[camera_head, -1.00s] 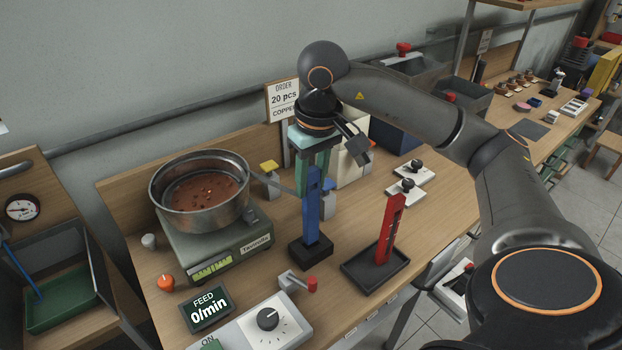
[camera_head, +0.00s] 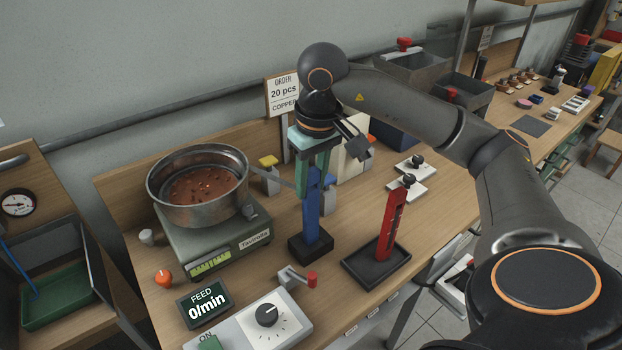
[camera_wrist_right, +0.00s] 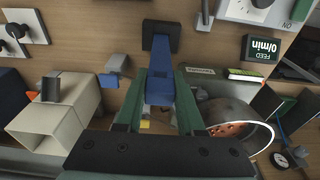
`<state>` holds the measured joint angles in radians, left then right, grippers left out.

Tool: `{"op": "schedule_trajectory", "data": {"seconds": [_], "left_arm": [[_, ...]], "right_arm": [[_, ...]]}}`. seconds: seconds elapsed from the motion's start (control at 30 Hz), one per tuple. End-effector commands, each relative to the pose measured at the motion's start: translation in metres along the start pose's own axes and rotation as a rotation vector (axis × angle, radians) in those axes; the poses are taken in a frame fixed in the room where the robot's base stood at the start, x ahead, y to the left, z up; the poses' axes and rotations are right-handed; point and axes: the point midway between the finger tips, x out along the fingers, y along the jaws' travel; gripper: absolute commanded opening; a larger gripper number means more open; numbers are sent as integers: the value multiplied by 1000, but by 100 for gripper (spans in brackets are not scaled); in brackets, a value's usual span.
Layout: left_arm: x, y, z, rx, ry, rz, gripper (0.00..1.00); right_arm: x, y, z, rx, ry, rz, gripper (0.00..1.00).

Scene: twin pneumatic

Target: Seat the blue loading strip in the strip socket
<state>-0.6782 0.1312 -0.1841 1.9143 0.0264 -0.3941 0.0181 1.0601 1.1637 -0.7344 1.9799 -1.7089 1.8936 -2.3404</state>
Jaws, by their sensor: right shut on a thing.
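The blue loading strip (camera_head: 312,220) stands upright in the head view. Its lower end meets a small black block (camera_head: 311,247) on the bench, which looks like its socket. Whether it is fully down in the block cannot be told. My right gripper (camera_head: 315,170) points down from above, its green fingers shut on the upper part of the strip. In the right wrist view the strip (camera_wrist_right: 160,88) lies between the two fingers (camera_wrist_right: 160,108), with the black block (camera_wrist_right: 161,32) beyond. My left gripper is not in view.
A red strip (camera_head: 391,226) stands in a black tray (camera_head: 374,275) to the right. A metal bowl (camera_head: 200,205) with copper pieces sits on a feeder at left. A small red-tipped lever (camera_head: 311,279) and a dial panel (camera_head: 266,316) are in front. A pale box stands behind.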

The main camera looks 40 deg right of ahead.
Motion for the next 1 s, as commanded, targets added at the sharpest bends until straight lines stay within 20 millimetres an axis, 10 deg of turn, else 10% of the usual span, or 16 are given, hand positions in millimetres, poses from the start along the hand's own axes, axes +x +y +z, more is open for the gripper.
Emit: {"op": "schedule_trajectory", "data": {"seconds": [0.93,0.97,1.0], "left_arm": [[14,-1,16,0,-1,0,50],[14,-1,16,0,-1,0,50],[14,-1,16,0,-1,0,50]], "right_arm": [[24,0,3,0,2,0,0],[24,0,3,0,2,0,38],[23,0,3,0,2,0,43]]}}
